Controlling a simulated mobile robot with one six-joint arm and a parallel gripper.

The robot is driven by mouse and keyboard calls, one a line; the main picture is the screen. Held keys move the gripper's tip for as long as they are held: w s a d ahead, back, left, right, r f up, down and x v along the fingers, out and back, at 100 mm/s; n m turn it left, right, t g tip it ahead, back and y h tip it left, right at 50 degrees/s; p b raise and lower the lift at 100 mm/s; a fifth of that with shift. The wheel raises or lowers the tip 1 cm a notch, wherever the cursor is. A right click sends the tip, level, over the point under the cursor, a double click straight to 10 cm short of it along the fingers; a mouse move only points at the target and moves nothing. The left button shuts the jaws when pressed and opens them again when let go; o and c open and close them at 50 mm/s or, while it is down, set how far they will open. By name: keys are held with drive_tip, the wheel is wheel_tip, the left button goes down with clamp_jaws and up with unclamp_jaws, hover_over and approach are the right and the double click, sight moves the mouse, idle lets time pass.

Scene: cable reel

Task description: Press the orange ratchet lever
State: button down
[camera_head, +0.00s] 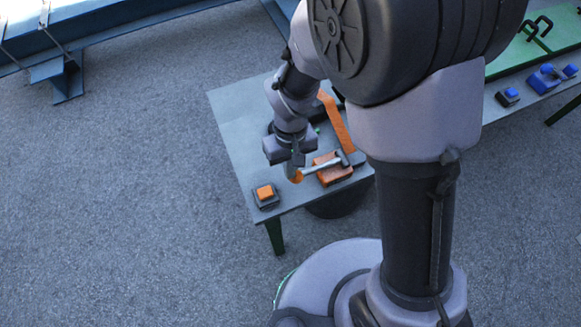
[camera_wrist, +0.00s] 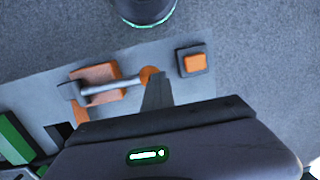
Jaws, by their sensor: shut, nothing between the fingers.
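The ratchet lever is a grey rod (camera_head: 318,166) with a round orange end (camera_head: 298,177). It lies over an orange block (camera_head: 334,174) on the grey table. In the wrist view the rod (camera_wrist: 112,87) runs from a grey pivot at the left to the orange end (camera_wrist: 148,73), beside the orange block (camera_wrist: 98,73). My gripper (camera_head: 291,171) is shut and empty, pointing down at the orange end. In the wrist view its fingers (camera_wrist: 158,88) overlap the right side of that end. I cannot tell whether they touch it.
An orange square button (camera_head: 265,191) on a dark base sits at the table's near-left corner. A long orange bar (camera_head: 337,122) lies behind the block. The grey table (camera_head: 232,115) is clear at the left. Blue-topped parts (camera_head: 508,96) stand on the bench at the right.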

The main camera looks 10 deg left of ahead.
drive_tip(key=a+r+p, duration=0.3)
drive_tip(key=r+p, duration=0.3)
drive_tip(key=r, duration=0.7)
drive_tip(key=shift+s+a+r, duration=0.2)
drive_tip(key=shift+a, duration=0.05)
idle(0.5)
drive_tip(key=w+d+r+p, duration=0.3)
drive_tip(key=w+d+r, duration=0.25)
drive_tip(key=d, duration=0.25)
drive_tip(key=shift+g+y, duration=0.3)
drive_tip(key=shift+y, duration=0.2)
drive_tip(key=s+f+b, duration=0.1)
drive_tip(key=f, duration=0.3)
drive_tip(key=s+a+f+b, duration=0.1)
drive_tip(key=f+b, duration=0.1)
drive_tip(key=f, duration=0.3)
drive_tip(key=s+f+b, duration=0.1)
drive_tip(key=f+b, duration=0.1)
drive_tip(key=f, duration=0.2)
drive_tip(key=shift+a+f, duration=0.25)
drive_tip(key=shift+f, duration=0.05)
